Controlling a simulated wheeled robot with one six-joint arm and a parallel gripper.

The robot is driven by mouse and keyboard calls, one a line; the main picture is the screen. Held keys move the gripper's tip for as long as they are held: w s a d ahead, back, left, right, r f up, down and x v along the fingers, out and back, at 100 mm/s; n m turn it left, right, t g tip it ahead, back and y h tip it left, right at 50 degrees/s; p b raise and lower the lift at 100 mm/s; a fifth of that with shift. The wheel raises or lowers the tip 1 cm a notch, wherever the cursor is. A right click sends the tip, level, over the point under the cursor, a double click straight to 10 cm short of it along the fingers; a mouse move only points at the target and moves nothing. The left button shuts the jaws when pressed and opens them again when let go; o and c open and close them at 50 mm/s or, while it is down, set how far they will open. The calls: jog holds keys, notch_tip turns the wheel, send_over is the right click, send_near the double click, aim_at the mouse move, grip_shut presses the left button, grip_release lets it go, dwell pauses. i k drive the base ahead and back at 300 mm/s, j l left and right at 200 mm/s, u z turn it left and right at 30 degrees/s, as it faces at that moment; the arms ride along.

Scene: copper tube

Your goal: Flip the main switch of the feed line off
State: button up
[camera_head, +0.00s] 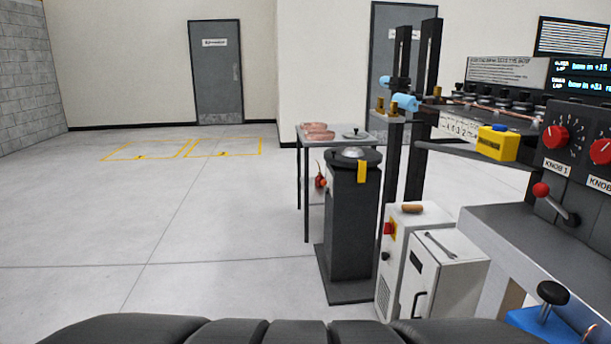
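My gripper is not in view.
A dark pedestal (350,225) with a round top stands left of the cabinet. At right is a machine with red knobs (555,137), a red-balled lever (541,190) and a yellow box (497,144). The left floor is clear.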

aim_at(388, 228)
jog(key=i+l, duration=0.25)
jog(key=i, duration=0.2)
jog(key=i+l+z, duration=0.15)
jog(key=i+l, duration=0.15)
jog(key=i, duration=0.15)
